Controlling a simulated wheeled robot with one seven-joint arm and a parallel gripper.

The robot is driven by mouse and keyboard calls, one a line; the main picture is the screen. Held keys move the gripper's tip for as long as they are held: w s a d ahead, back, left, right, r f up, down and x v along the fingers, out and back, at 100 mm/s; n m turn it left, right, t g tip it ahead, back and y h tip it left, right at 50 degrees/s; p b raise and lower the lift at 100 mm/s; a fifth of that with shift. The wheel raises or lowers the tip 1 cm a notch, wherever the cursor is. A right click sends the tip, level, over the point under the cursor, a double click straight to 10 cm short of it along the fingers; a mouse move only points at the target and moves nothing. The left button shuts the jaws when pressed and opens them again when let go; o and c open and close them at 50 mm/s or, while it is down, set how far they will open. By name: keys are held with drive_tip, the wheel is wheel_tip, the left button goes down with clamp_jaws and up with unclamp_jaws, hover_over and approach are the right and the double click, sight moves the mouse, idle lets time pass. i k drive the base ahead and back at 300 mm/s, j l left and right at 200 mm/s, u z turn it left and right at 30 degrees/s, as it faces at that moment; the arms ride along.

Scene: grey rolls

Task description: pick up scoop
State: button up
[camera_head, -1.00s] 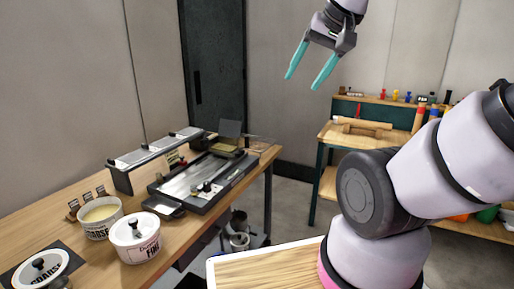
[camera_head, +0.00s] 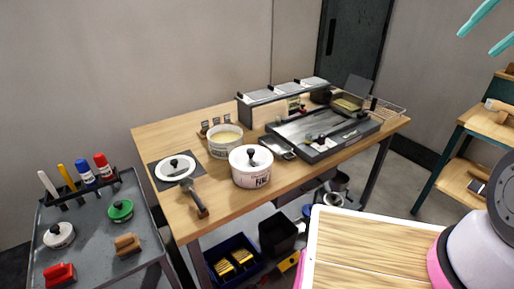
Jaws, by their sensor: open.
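A short tool with a dark shaft and a brown end (camera_head: 197,200) lies near the front left edge of the wooden table, beside a white-lidded container. It may be the scoop, but its head is too small to make out. My gripper (camera_head: 477,44) shows only by its two teal fingers at the top right corner. The fingers are apart with nothing between them, high up and far to the right of that tool.
The wooden table (camera_head: 151,133) holds an open tub (camera_head: 224,142), a lidded FINE pot (camera_head: 251,171), a lidded container (camera_head: 175,168) on a dark mat and a metal tray unit (camera_head: 345,139). A grey cart (camera_head: 88,235) with markers stands at left.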

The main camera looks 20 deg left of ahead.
sight(187, 185)
drive_tip(key=u, duration=1.75)
drive_tip(key=z, duration=1.15)
drive_tip(key=k+l+u, duration=0.2)
drive_tip(key=k, duration=0.2)
drive_tip(key=u, duration=1.4)
